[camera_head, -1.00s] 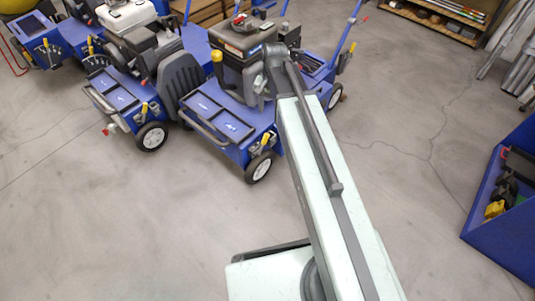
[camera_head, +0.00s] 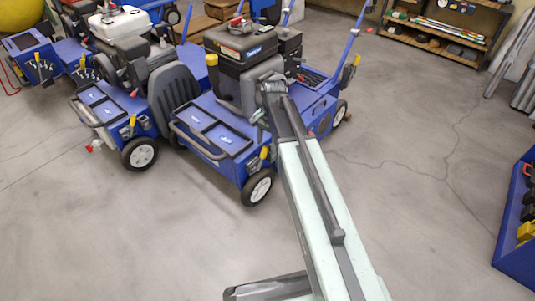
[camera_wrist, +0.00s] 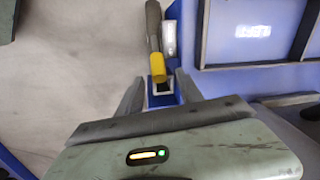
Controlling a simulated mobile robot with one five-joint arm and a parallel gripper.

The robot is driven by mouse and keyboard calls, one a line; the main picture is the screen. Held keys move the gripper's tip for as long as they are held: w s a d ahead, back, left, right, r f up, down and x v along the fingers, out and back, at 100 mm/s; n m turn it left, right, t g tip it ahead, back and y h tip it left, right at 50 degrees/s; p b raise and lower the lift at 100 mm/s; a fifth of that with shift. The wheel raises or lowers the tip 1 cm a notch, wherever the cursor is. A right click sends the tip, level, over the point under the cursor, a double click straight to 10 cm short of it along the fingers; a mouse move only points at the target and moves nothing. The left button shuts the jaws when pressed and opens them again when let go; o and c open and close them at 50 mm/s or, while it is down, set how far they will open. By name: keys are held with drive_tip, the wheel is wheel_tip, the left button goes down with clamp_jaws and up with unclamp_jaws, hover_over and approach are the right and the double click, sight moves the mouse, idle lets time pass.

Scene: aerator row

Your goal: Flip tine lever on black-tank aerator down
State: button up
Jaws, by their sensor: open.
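The black-tank aerator (camera_head: 244,48) is the blue machine mid-left in the head view, with a dark engine and tank on top. A yellow-tipped lever (camera_head: 264,153) shows at its front right corner, beside the black tray. In the wrist view my gripper (camera_wrist: 160,90) is open, with a finger on each side of a yellow-tipped lever (camera_wrist: 158,77). The lever's dark shaft runs upward in the picture from the yellow end; contact is not clear.
A blue bin (camera_head: 512,220) is at the right edge, and a shelf (camera_head: 440,32) at the back. Floor between is clear.

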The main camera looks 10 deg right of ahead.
sight(265, 148)
wheel_tip(265, 148, down, 4)
drive_tip(key=shift+w+a+b, duration=0.1)
drive_tip(key=shift+w+b, duration=0.05)
drive_tip(key=shift+b, duration=1.1)
drive_tip(key=shift+r, duration=0.15)
clamp_jaws()
drive_tip(key=shift+a, duration=0.1)
